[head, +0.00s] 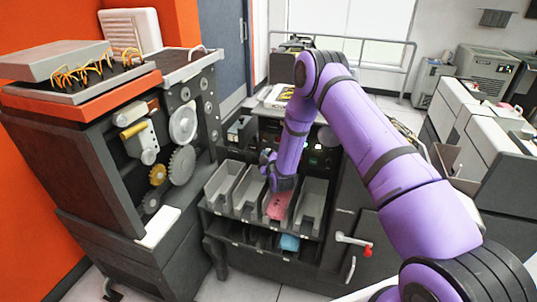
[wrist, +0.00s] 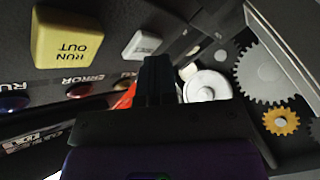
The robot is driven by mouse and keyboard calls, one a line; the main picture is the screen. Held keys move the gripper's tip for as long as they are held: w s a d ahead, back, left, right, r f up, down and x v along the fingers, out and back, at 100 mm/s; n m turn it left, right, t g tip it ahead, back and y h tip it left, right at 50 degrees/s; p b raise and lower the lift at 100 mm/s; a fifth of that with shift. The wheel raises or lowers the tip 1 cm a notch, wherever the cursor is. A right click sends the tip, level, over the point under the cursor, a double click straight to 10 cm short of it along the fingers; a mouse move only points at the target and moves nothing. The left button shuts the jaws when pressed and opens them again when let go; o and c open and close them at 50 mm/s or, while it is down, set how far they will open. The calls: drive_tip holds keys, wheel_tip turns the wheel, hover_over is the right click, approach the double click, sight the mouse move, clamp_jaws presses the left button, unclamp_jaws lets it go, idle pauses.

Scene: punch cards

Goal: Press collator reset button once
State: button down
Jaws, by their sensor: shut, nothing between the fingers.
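The collator (head: 335,235) is the dark machine with open grey card pockets in the head view. Its button panel is mostly hidden behind my arm there. In the wrist view the panel shows a yellow button (wrist: 64,38) marked RUN OUT, upside down. A pale grey button (wrist: 143,43) lies to its right, with lettering too small to read; I cannot tell whether it is the reset button. My gripper (wrist: 154,62) is shut and empty, with its tips just below the pale button in the picture. I cannot tell whether they touch it. My gripper (head: 266,158) also shows in the head view, in front of the panel.
Small lamps (wrist: 80,90), one row marked ERROR, sit below the buttons. Gears (wrist: 262,72) stand at the right in the wrist view. A geared machine with wired top (head: 165,140) is at left.

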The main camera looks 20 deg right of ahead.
drive_tip(key=shift+s+a, duration=0.5)
drive_tip(key=shift+s, duration=0.25)
drive_tip(key=s+a, duration=0.1)
drive_tip(key=s, duration=0.1)
drive_tip(key=s+a, duration=0.2)
idle(0.5)
idle(0.6)
